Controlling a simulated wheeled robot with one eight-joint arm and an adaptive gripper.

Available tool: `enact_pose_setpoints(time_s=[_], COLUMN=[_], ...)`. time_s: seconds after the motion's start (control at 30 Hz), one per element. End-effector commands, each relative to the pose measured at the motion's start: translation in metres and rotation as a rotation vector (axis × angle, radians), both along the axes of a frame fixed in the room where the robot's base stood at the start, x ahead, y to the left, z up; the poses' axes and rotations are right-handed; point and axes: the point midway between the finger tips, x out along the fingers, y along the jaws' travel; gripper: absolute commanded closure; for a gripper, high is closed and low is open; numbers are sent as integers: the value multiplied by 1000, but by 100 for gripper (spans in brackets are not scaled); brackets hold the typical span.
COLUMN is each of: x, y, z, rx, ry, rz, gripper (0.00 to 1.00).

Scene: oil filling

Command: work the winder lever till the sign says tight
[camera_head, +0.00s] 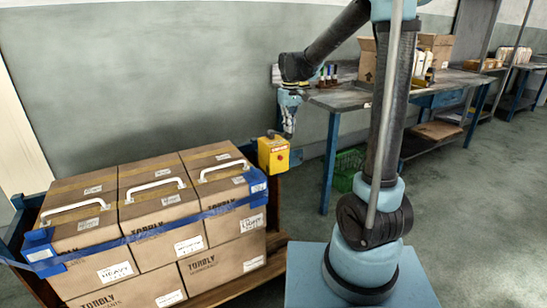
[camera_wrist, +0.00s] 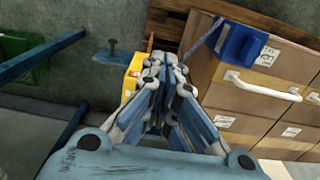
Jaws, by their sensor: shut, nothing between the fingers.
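The yellow winder box (camera_head: 273,158) sits at the right rear corner of the carton stack, with a small red spot on its front. In the wrist view it (camera_wrist: 133,72) is partly hidden by my fingers. A grey-blue bar with a knob, apparently the lever (camera_wrist: 118,54), sticks out left of the box there. My gripper (camera_head: 288,134) is shut and empty, pointing down just above and beside the box; its fingertips (camera_wrist: 160,60) show right of the lever. I cannot tell whether they touch anything. No sign wording is readable. A blue strap (camera_head: 150,232) runs around the cartons.
Stacked cartons (camera_head: 160,215) with white handles stand on a wooden pallet (camera_head: 235,287). A blue-legged workbench (camera_head: 345,98) stands behind on the right, with a green crate (camera_head: 347,170) below it. The floor at right is clear.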

Motion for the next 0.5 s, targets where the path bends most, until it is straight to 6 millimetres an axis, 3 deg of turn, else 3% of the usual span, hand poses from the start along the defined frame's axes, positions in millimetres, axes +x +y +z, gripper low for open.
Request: enact_pose_setpoints(time_s=[0.5], x=[7], y=[5], z=[58], rx=[0], ry=[0], rz=[0], gripper=[100])
